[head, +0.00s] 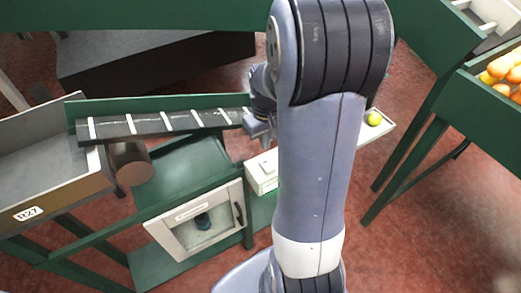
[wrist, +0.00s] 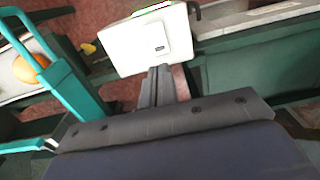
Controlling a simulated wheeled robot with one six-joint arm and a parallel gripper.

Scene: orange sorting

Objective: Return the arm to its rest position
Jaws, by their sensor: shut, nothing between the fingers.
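My arm (head: 320,160) rises through the middle of the head view and hides part of what lies behind it. My gripper (wrist: 157,75) shows in the wrist view as two dark fingers lying close together, shut and empty. Its tips point at the lower edge of a white box, and I cannot tell whether they touch it. In the head view the end of my arm is beside the right end of the striped conveyor, mostly hidden by the arm, and the fingertips are not clear.
A dark conveyor (head: 150,124) with white stripes runs left to a grey bin (head: 85,190) labelled R27. A white box (head: 262,172) stands near my arm; a white box (wrist: 150,42) fills the wrist view's top. A yellow-green fruit (head: 374,118) lies right; oranges (head: 500,68) fill a green crate (head: 480,105).

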